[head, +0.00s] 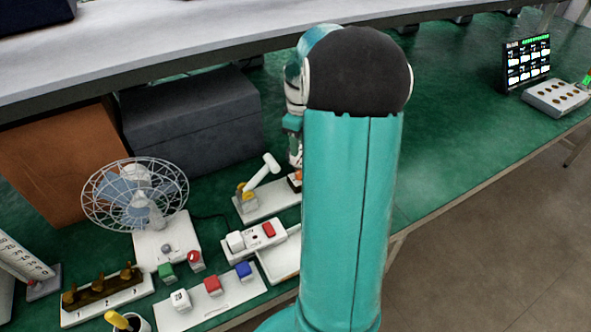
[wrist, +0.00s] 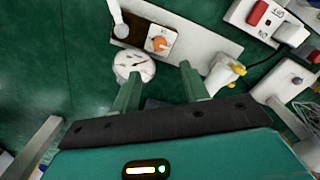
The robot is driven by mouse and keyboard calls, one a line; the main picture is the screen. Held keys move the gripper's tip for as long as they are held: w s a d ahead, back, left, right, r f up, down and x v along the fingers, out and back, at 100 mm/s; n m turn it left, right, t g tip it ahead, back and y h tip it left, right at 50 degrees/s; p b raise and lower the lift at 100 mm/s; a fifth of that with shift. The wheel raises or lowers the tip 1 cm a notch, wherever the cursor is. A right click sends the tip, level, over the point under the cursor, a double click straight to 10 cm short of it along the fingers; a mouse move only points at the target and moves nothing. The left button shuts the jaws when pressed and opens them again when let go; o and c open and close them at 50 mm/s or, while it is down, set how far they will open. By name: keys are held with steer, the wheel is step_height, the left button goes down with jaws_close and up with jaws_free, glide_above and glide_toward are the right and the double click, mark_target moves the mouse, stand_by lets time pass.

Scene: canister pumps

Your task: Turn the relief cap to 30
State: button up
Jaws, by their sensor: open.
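The relief cap appears to be the small orange knob (wrist: 158,43) on a white square plate in the wrist view. Its marks are too small to read. The left fingertip overlaps the gauge in the picture. In the head view a white pump lever (head: 263,176) stands on a pale base, partly hidden by my arm.
A white base plate (wrist: 205,45) carries the knob and a white and yellow fitting (wrist: 225,72). A power strip (head: 258,237), a fan (head: 135,195) and colored blocks crowd the bench to the left.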

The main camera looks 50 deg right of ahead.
mark_target(299, 173)
step_height(299, 173, down, 12)
steer(key=shift+r, duration=0.2)
jaws_close()
